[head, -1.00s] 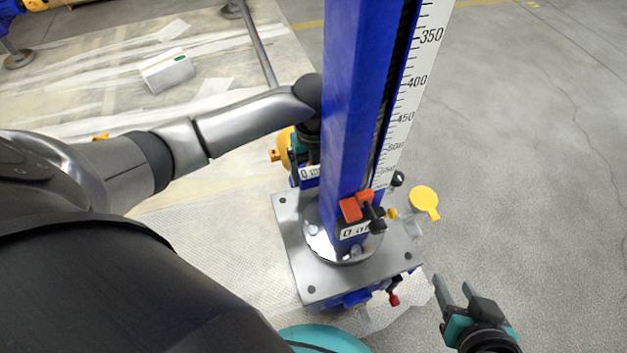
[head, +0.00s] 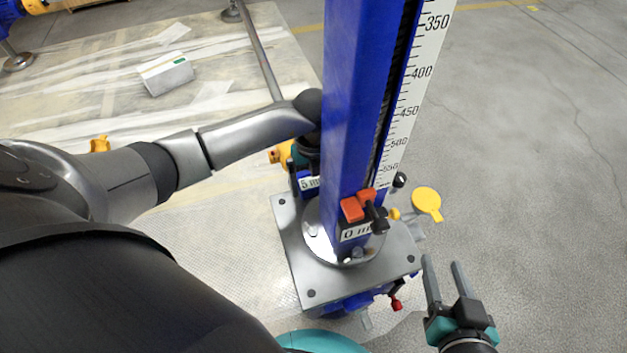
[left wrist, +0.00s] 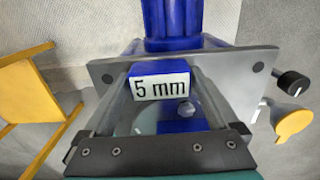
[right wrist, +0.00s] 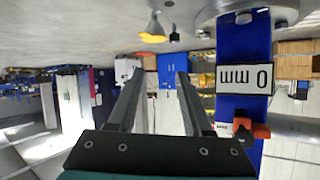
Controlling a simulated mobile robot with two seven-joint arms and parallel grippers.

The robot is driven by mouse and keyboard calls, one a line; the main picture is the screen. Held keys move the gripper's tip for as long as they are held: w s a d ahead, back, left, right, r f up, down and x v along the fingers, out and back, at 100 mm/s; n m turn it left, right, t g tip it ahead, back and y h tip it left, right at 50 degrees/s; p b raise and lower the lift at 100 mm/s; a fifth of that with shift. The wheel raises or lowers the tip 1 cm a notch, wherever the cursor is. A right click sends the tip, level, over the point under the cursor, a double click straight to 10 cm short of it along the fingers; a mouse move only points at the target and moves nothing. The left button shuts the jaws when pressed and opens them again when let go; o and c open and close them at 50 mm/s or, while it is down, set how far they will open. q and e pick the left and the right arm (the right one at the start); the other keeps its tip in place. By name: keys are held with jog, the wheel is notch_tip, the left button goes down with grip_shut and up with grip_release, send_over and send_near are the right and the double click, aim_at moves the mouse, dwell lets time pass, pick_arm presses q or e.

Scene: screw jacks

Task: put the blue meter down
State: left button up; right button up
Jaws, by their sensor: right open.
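The blue meter (head: 309,184) with a white "5 mm" label is low behind the tall blue column (head: 345,120), over the jack's metal plate (head: 385,265). It also shows in the left wrist view (left wrist: 158,72), between the fingers of my left gripper (left wrist: 165,95), which look closed on its sides. In the head view that gripper is mostly hidden by my arm and the column. I cannot tell whether the meter touches the plate. My right gripper (head: 443,268) is open and empty right of the plate; it shows in the right wrist view too (right wrist: 159,78).
A white scale (head: 412,100) runs up the column. A "0 mm" label (head: 356,231) and an orange clamp (head: 352,209) sit near its foot. A yellow disc (head: 426,200) sticks out right. A white box (head: 166,75) lies at upper left. The right floor is clear.

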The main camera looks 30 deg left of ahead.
aim_at(314, 181)
pick_arm(q)
jog(key=shift+o, duration=0.2)
jog(key=shift+r, duration=0.4)
jog(key=shift+r+p, duration=0.7)
jog(key=shift+r, duration=0.1)
notch_tip(314, 181, up, 2)
jog(key=shift+r+p, duration=0.1)
jog(key=shift+p, duration=0.5)
notch_tip(314, 181, up, 3)
jog(key=shift+p, duration=0.9)
pick_arm(e)
jog(key=s+d+g+h, duration=0.4)
jog(key=s+d+g, duration=0.2)
jog(key=d+g, duration=0.15)
pick_arm(q)
jog(key=shift+r+p, duration=1.15)
jog(key=shift+r, duration=1.2)
pick_arm(e)
jog(key=shift+m+g, duration=0.25)
jog(key=shift+m, duration=0.05)
jog(key=shift+w+d+f, duration=0.1)
jog(key=shift+d+f, duration=0.15)
jog(key=shift+f, duration=1.1)
jog(key=shift+d+f, duration=0.2)
jog(key=shift+f, duration=1.15)
